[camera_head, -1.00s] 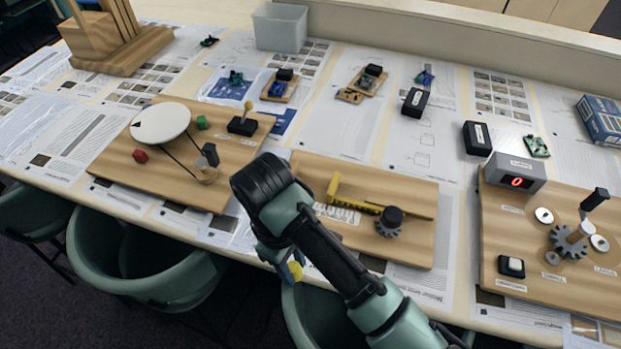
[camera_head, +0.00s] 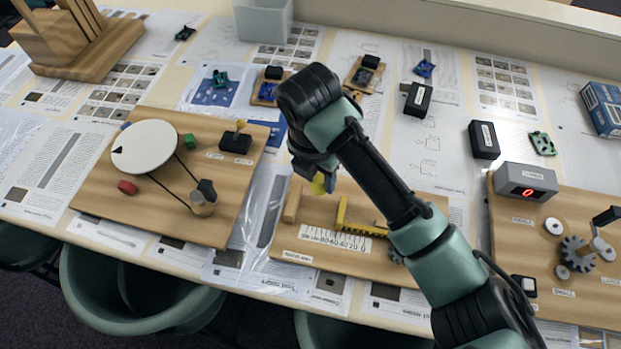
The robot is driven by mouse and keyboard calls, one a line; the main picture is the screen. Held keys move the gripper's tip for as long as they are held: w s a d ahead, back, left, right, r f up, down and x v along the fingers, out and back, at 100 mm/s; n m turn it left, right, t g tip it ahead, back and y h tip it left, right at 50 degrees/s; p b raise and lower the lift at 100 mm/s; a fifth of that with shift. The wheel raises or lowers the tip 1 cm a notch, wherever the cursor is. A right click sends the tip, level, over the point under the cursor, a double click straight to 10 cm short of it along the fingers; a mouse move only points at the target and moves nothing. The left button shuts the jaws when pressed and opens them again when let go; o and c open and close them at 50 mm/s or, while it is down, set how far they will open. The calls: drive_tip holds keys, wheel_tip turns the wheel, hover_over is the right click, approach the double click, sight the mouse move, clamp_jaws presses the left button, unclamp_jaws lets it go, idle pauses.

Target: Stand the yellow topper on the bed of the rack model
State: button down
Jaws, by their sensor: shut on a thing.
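My gripper (camera_head: 316,181) is shut on the yellow topper (camera_head: 319,185), which shows only as a small yellow patch between the dark fingers. The gripper hangs over the back left part of the rack model (camera_head: 300,268), a wooden board in the middle of the table. On the model, a yellow rack with an upright end piece (camera_head: 342,212) lies behind a printed scale (camera_head: 330,239). A wooden block (camera_head: 291,204) stands at its left. My arm hides the right part of the board, and only part of the dark gear (camera_head: 396,256) shows. I cannot tell the gap below the topper.
A turntable model with a white disc (camera_head: 145,147) stands to the left. A gear model with a red-digit display (camera_head: 526,182) stands to the right. Black boxes (camera_head: 418,100) lie at the back. A clear bin (camera_head: 263,18) stands at the far edge.

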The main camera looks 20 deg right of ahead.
drive_tip(key=shift+w, duration=0.2)
drive_tip(key=p, duration=0.1)
hover_over(320, 208)
drive_tip(key=f, duration=0.5)
drive_tip(key=shift+s+a, duration=0.25)
drive_tip(key=shift+f+p, duration=0.3)
drive_tip(key=shift+f, duration=1.95)
drive_tip(key=shift+f, duration=0.15)
drive_tip(key=c, duration=0.8)
unclamp_jaws()
